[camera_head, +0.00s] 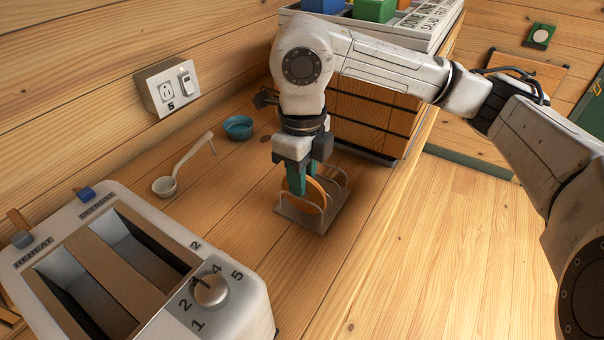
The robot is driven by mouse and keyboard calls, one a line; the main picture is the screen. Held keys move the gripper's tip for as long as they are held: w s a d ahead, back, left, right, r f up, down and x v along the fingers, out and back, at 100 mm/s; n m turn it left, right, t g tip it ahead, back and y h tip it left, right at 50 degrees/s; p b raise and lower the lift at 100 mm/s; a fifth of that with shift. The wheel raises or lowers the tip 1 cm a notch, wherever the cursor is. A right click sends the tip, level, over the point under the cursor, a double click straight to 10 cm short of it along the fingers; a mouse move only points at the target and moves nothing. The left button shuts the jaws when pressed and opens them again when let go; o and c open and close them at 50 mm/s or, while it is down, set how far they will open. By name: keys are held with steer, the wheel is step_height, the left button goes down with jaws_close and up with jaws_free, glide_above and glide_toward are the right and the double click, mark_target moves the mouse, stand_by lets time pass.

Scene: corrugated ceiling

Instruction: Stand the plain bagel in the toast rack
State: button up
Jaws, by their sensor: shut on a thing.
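The toast rack (334,213) is a small grey-brown frame with upright wire dividers, standing on the wooden counter near its right edge. The plain bagel (316,196) is an orange-tan disc, held upright on edge between the dividers of the rack. My gripper (300,188) points down over the rack with its green fingers shut on the bagel's upper left part. The fingers and a divider hide part of the bagel. I cannot tell whether its lower edge touches the rack's base.
A white toaster (235,268) with two slots and a dial stands at front left. A ladle (166,186) and a small blue bowl (238,127) lie further back.

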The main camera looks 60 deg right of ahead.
steer(key=o, duration=0.9)
step_height(320, 180, up, 11)
steer(key=shift+f, duration=0.1)
stand_by(0.3)
step_height(320, 180, up, 8)
steer(key=p, duration=0.4)
stand_by(0.4)
